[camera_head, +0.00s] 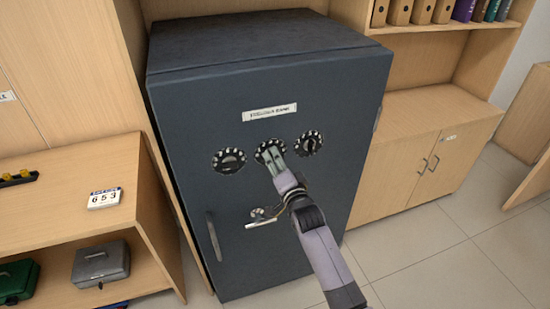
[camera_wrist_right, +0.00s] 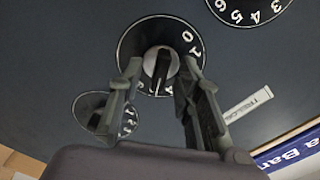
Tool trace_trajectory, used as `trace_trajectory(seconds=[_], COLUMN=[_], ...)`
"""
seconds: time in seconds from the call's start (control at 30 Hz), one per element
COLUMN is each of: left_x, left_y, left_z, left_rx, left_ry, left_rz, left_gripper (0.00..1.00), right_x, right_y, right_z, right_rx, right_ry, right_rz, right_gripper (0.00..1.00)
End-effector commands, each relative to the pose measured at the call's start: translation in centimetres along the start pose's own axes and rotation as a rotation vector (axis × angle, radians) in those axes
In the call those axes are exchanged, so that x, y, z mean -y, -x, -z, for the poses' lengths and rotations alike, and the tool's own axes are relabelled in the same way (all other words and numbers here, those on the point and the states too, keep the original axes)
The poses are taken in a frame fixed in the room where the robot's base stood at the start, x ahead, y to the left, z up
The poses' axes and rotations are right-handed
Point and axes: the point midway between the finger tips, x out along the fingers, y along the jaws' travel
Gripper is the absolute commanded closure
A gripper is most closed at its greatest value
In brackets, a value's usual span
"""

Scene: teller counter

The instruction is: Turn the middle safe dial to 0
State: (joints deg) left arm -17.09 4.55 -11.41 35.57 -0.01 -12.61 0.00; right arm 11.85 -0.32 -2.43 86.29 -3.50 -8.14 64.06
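The middle safe dial (camera_head: 262,148) is a black disc with white marks on the front of the dark grey safe (camera_head: 290,85), between two similar dials. In the right wrist view, the middle dial (camera_wrist_right: 136,37) shows a pale hub with a dark grip bar (camera_wrist_right: 161,68). The digits 0 and 1 are readable at its upper right; the bar's setting cannot be told. My right gripper (camera_head: 272,161) is at this dial. In the wrist view its fingers (camera_wrist_right: 161,74) are apart, one on each side of the bar, with gaps visible. My left gripper is out of view.
The left dial (camera_head: 229,161) and right dial (camera_head: 308,144) sit close beside. A small lever handle (camera_head: 262,218) is below the dials and a long door handle (camera_head: 213,237) at lower left.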

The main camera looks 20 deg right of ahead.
Motion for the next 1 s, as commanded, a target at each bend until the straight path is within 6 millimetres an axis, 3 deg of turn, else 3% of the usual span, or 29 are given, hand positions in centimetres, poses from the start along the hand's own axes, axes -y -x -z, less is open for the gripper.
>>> trace_trajectory(seconds=[0.4, 0.87, 1.0], left_x=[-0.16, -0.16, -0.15], left_y=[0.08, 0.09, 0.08], left_z=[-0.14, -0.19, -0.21], left_rx=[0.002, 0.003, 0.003], left_ry=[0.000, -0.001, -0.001], left_rz=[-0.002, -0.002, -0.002], left_gripper=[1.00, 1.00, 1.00], right_x=[0.01, 0.00, -0.01], right_y=[-0.93, -0.90, -0.90], right_z=[-0.04, -0.04, -0.04], right_rx=[0.001, 0.001, 0.001], right_ry=[-0.001, -0.001, -0.001], right_rz=[0.000, -0.001, -0.001], right_gripper=[0.68, 0.98, 1.00])
